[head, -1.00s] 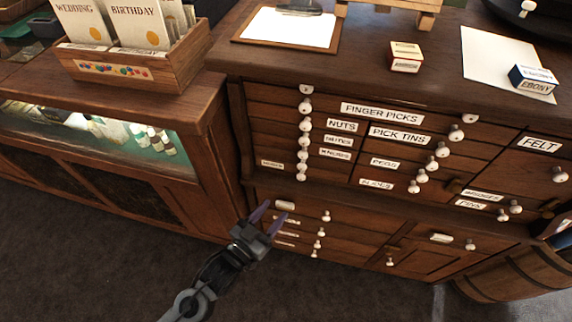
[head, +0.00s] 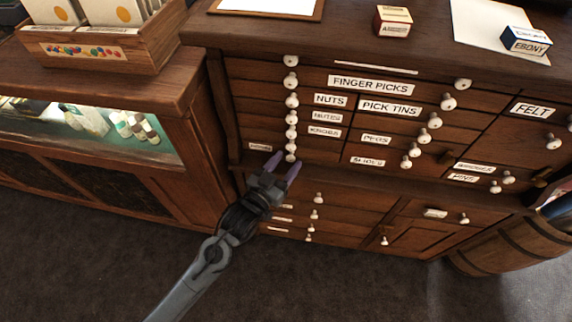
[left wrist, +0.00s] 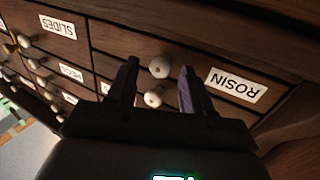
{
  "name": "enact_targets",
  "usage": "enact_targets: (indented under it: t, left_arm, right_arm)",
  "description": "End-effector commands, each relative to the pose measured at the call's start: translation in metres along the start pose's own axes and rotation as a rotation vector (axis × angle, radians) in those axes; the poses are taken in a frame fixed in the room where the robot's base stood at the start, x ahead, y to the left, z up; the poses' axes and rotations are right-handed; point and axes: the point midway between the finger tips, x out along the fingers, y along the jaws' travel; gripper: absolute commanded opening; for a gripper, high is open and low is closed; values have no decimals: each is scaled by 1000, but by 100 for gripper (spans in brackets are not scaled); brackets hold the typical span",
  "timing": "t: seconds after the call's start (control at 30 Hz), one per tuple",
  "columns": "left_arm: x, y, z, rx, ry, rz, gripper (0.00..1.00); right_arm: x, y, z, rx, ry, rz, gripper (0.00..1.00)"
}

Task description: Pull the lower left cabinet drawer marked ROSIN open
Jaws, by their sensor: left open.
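The drawer with the ROSIN label (left wrist: 236,84) shows in the left wrist view, where the picture is upside down. Its white knob (left wrist: 159,67) lies between my finger lines, beyond the tips, and another white knob (left wrist: 153,99) sits just below it in the picture. The drawer looks closed. In the head view, a small label (head: 260,146), too small to read, sits at the lower left of the upper drawers. My left gripper (head: 283,164) is open just in front of the lowest knobs of the left column. It also shows in the left wrist view (left wrist: 158,76). My right gripper is not in view.
Other knobbed drawers, such as NUTS (head: 331,100) and FINGER PICKS (head: 370,85), are close above and to the right. A ledge and lower drawers (head: 345,205) lie below. A glass display counter (head: 85,125) stands left, a barrel (head: 515,245) right. The floor in front is clear.

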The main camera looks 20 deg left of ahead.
Motion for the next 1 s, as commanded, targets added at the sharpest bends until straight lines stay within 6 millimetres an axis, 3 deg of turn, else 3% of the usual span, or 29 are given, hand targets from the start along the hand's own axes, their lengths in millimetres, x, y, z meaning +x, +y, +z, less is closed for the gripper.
enact_targets:
  t: [0.4, 0.73, 1.0]
  left_arm:
    - [6, 0, 0, 0, -1, 0, 49]
    - [5, 0, 0, 0, 0, 1, 0]
    - [5, 1, -1, 0, 0, 1, 0]
  right_arm:
    - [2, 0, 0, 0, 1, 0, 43]
    - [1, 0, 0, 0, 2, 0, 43]
    - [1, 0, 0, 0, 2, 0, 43]
